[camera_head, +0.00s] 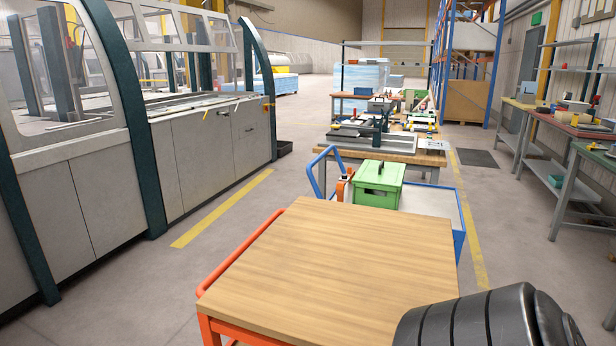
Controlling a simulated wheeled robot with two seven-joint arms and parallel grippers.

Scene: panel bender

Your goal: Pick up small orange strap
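A small orange item (345,187), which looks like the orange strap, is just left of a green box (380,184) with a dark handle. It appears to be on the blue-framed cart (433,207), behind the wooden-topped table. Its lower part is partly hidden, and it is too small to make out in detail. Neither of my grippers is in view. A dark ribbed rounded part at the bottom right looks like a link of my own arm.
A wooden-topped table with an orange frame (335,260) fills the near middle; its top is bare. A grey machine (200,155) lines the left. A cluttered workbench (395,152) stands behind the cart. More benches (575,155) line the right, with open floor between.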

